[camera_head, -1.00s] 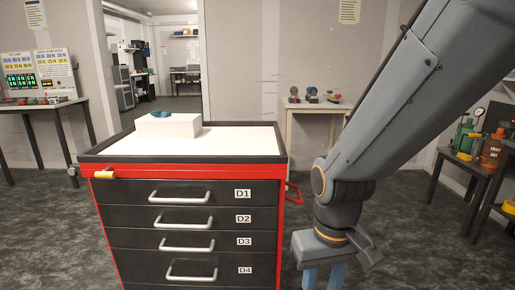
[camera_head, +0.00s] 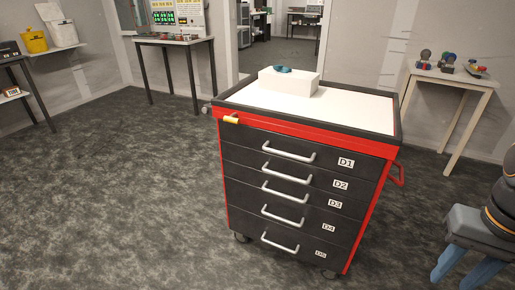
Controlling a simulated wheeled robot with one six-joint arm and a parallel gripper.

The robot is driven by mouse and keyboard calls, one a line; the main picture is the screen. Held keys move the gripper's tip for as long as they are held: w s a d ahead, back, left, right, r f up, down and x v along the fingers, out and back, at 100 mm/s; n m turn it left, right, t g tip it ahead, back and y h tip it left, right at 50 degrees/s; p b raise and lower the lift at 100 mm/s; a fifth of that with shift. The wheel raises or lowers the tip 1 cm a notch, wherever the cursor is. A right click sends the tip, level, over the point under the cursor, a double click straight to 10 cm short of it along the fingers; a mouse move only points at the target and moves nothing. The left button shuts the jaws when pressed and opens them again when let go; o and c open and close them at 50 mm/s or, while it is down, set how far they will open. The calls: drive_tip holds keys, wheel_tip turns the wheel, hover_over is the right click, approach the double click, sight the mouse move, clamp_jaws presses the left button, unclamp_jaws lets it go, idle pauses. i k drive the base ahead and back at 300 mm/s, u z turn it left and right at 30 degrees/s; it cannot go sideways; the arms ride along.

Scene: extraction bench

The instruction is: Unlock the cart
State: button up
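The cart (camera_head: 302,132) is a black tool cart with a red frame, drawers labelled D1 to D5 and silver handles. All its drawers look shut. A small yellow-orange cylindrical fitting (camera_head: 231,119) sticks out at the upper left of its front, on the red band. I cannot tell its lock state. My gripper (camera_head: 459,278) is at the lower right edge, to the right of the cart and apart from it. Its two blue fingers point down, spread apart with nothing seen between them. The fingertips are near the picture's lower edge.
A white box (camera_head: 300,88) with a small teal object (camera_head: 282,69) on it stands on the cart top. A red side handle (camera_head: 397,174) juts out right. Tables stand at the back (camera_head: 174,41) and right (camera_head: 450,76). The floor left of the cart is clear.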

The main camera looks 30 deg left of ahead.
sight(233, 118)
drive_tip(key=z, duration=2.5)
drive_tip(key=k, duration=2.7)
drive_tip(key=u, duration=2.5)
drive_tip(key=i, duration=0.5)
drive_tip(key=z, duration=0.3)
